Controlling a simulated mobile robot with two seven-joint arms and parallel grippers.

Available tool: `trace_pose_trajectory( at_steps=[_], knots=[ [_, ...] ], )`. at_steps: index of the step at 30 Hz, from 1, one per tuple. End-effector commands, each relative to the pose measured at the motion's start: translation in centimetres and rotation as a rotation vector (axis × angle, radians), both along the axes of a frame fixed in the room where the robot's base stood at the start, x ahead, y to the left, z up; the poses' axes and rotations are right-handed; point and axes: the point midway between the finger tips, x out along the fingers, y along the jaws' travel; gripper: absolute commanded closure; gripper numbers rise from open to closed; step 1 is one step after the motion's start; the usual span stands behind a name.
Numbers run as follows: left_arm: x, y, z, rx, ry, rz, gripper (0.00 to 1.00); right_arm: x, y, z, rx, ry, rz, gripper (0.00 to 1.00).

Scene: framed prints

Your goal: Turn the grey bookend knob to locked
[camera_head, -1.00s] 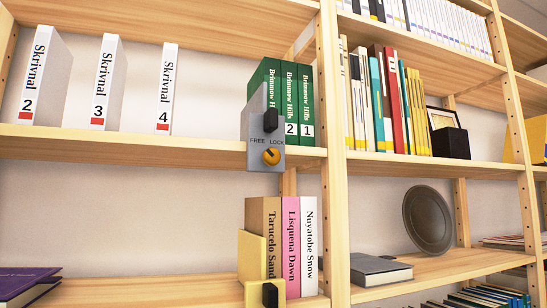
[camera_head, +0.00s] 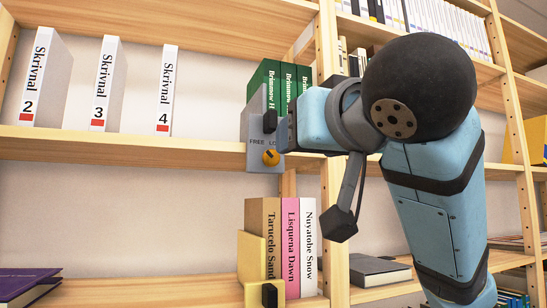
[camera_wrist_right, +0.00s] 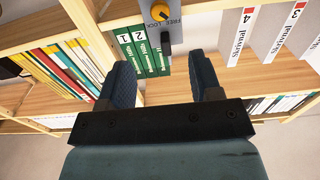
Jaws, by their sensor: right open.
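The grey bookend (camera_head: 249,125) stands against the green books on the upper shelf, its plate hanging over the shelf's front edge. Its round orange knob (camera_head: 271,158) sits below the FREE and LOCK labels; a small dark mark on it seems to lean up-left, towards FREE. A black block (camera_head: 270,121) sits above the labels. My right gripper (camera_wrist_right: 163,80) is open and empty in the wrist view, where the knob (camera_wrist_right: 160,11) shows upside down beyond the fingertips, apart from them. In the head view my right arm covers part of LOCK. My left gripper is out of view.
Green books (camera_head: 288,85) stand right of the bookend; white Skrivnal books (camera_head: 102,85) stand further left. A yellow bookend (camera_head: 251,260) with a black block holds books on the shelf below. A wooden upright (camera_head: 331,200) is close on the right. The wall space left of the knob is clear.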

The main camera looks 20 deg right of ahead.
Motion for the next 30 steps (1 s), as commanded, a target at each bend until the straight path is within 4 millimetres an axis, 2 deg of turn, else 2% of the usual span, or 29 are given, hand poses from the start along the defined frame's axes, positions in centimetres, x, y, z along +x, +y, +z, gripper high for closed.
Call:
trace_pose_trajectory(
  at_steps=[8, 15, 21, 25, 30],
  knots=[
    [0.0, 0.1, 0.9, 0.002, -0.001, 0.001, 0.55, 3.1, 0.1, 0.0, 0.004, 0.010, 0.001, 0.42],
    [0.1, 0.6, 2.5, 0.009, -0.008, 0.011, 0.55, 8.5, 0.2, 0.2, 0.000, 0.007, -0.004, 0.42],
    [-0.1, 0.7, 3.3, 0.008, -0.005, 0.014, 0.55, 11.8, 0.3, 0.2, -0.001, 0.005, -0.002, 0.42],
    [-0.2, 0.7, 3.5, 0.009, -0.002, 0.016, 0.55, 13.1, 0.4, 0.1, 0.001, 0.004, -0.001, 0.42],
    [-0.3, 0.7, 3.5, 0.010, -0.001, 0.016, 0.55, 13.6, 0.4, -0.1, 0.001, 0.003, 0.000, 0.42]
  ],
)
